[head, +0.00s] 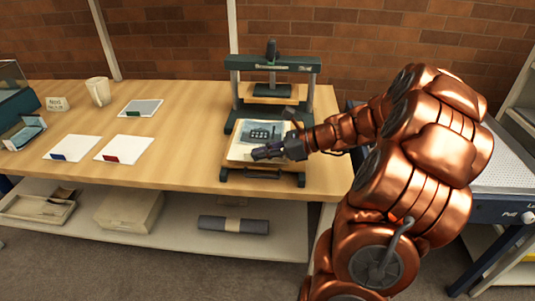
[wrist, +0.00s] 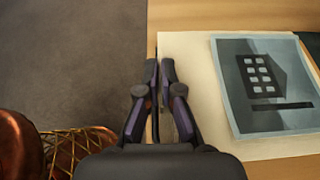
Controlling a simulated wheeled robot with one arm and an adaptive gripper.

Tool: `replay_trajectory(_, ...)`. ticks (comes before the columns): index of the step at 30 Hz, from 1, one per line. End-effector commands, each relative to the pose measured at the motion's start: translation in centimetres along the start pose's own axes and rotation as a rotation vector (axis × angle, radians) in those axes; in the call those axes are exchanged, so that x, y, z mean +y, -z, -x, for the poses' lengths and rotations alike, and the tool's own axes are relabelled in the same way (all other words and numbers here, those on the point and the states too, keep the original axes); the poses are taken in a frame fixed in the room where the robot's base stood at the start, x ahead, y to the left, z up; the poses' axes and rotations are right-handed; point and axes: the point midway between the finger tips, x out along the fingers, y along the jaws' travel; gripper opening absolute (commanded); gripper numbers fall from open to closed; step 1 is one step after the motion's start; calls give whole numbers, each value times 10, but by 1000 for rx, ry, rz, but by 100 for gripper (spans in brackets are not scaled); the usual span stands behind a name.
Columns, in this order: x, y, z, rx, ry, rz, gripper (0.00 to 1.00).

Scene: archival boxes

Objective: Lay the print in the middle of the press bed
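The print (head: 262,131), a pale blue sheet with a dark building picture, lies flat on the cream-topped press bed (head: 236,153). In the wrist view the print (wrist: 270,95) lies slightly turned on the cream surface (wrist: 190,45), with a wide bare strip at its left. I see nothing held; a thin dark strip between the fingers is unclear.
The press frame (head: 272,64) stands behind the bed, with a dark bar (head: 262,173) at the front. To the left on the table are cards with blue (head: 72,147) and red (head: 125,149) tabs, a grey card (head: 141,107) and a mug (head: 98,91).

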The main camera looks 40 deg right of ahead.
Motion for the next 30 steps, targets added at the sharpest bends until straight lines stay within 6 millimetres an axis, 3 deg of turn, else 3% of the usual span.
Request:
replay_trajectory(6, -26, 5, 6, 0, -1, 0, 0)
replay_trajectory(16, -41, 8, 9, 1, 1, 2, 0)
replay_trajectory(23, -39, 38, -4, -1, -2, -3, 0)
replay_trajectory(30, -39, 40, -5, 0, 0, 1, 0)
